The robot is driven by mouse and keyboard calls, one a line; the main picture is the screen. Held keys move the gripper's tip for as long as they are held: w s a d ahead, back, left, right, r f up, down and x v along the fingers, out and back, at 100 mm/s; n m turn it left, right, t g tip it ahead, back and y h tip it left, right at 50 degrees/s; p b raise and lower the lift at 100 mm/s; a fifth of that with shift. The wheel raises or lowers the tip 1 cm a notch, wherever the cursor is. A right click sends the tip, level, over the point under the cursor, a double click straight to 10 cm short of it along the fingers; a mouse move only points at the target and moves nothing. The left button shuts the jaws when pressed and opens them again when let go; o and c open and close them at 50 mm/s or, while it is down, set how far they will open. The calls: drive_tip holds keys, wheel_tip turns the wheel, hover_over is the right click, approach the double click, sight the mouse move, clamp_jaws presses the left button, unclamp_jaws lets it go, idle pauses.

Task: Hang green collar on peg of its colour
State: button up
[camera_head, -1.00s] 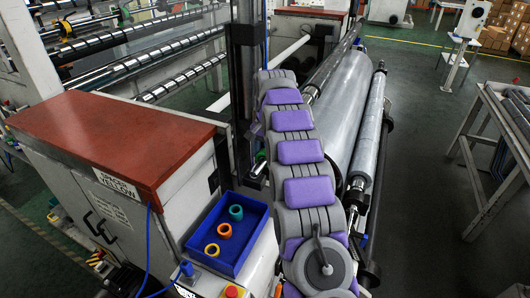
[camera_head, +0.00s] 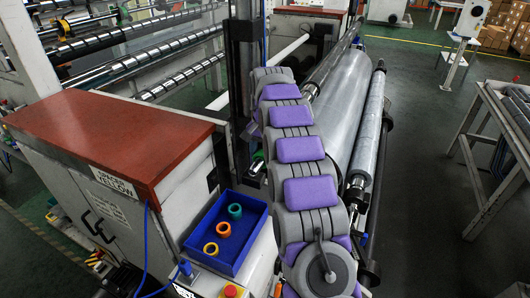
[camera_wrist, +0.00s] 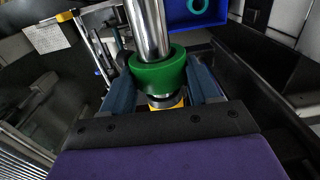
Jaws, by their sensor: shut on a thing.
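The green collar (camera_wrist: 158,72) is a thick ring in the middle of the wrist view. My gripper (camera_wrist: 161,82) is shut on it, one blue-grey finger at each side. A shiny metal rod (camera_wrist: 147,27) runs from the top of the view into the collar's hole, so the collar appears to be around it. Below the collar a metal end with a yellow band (camera_wrist: 166,102) shows; I cannot tell how it joins the rod. In the head view only a small green patch of the collar (camera_head: 258,155) shows left of my arm; my gripper is mostly hidden there.
A blue tray (camera_head: 190,246) holds a teal ring (camera_head: 235,211), an orange ring (camera_head: 223,229) and a yellow ring (camera_head: 211,249). A red-topped cabinet (camera_head: 110,135) stands at left, a dark upright column (camera_head: 243,80) behind my gripper. Large film rolls (camera_head: 350,110) lie right of my arm.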

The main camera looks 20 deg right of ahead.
drive_tip(key=s+a+b, duration=0.4)
drive_tip(key=s+a, duration=0.4)
drive_tip(key=a, duration=0.1)
drive_tip(key=shift+s, duration=0.25)
idle(0.4)
